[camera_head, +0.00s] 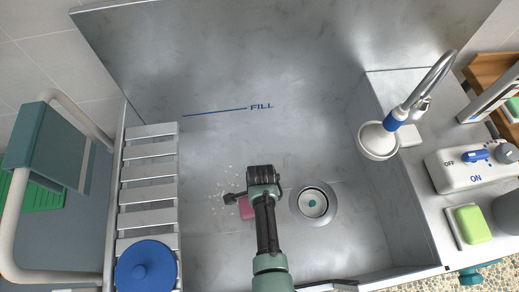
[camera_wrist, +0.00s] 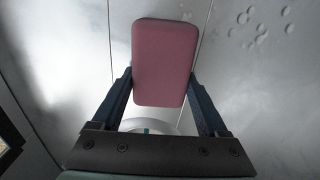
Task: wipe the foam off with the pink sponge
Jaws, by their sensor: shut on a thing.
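The pink sponge (camera_wrist: 163,62) is between the two fingers of my gripper (camera_wrist: 160,85) in the wrist view. My gripper is shut on it. In the head view my gripper (camera_head: 246,200) is low inside the metal tub, and the sponge (camera_head: 247,208) shows partly behind it. Foam (camera_head: 226,182) lies as small white dots on the tub floor, left of and around my gripper. Foam blobs (camera_wrist: 262,38) also show at the upper right of the wrist view, apart from the sponge. My arm hides part of the floor.
The round drain (camera_head: 327,208) is right of my gripper. A slatted rack (camera_head: 148,194) with a blue round lid (camera_head: 146,268) stands left. The tub floor toward the back is clear.

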